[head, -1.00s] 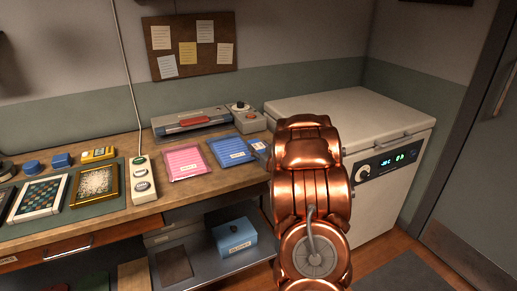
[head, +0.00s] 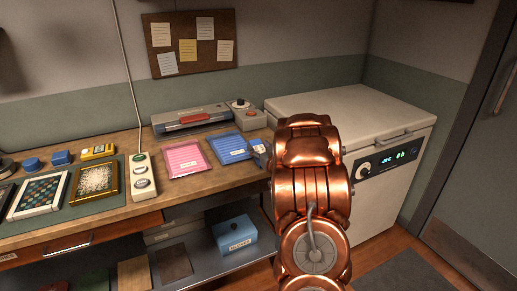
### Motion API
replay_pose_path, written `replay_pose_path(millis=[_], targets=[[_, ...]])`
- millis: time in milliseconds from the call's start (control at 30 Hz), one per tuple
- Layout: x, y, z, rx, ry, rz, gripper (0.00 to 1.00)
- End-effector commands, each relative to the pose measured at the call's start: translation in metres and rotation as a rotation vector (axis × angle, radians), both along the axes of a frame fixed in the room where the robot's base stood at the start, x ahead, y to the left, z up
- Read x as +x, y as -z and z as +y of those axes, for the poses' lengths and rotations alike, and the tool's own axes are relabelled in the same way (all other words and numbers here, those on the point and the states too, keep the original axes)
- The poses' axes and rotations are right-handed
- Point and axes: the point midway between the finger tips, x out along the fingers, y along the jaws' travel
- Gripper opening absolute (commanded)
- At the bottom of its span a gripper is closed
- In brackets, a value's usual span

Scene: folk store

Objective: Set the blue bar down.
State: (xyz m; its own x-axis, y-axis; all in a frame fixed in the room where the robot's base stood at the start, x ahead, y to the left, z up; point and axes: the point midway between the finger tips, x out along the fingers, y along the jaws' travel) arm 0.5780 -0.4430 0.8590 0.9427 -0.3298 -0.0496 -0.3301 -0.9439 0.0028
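My copper arm stands in the right middle of the head view. Only a small grey part of what looks like my gripper (head: 260,153) shows past its left side, at the right end of the bench. The fingertips and anything between them are hidden behind the arm. A flat blue packet with a pale label (head: 229,148) lies on the bench just left of that grey part; I cannot tell whether they touch. No separate blue bar can be made out for sure.
A pink packet (head: 186,158) lies left of the blue one. Behind are a grey sealer-like device (head: 192,120) and a control box (head: 240,106). A switch strip (head: 142,178), framed trays and small blue pieces (head: 61,158) stand left. A white chest (head: 345,112) stands right.

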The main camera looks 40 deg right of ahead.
Motion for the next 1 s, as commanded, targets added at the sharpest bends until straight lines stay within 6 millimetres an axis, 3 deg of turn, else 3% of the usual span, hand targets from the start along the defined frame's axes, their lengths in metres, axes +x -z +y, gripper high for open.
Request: replay_pose_path(millis=[133, 433, 600, 1000], targets=[[0.0, 0.0, 0.0, 0.0, 0.0, 0.0, 0.75], [0.0, -0.001, 0.0, 0.0, 0.0, 0.0, 0.75], [0.0, -0.018, 0.0, -0.002, 0.0, 0.0, 0.75], [-0.058, -0.015, 0.019, 0.0, 0.002, -0.001, 0.75]])
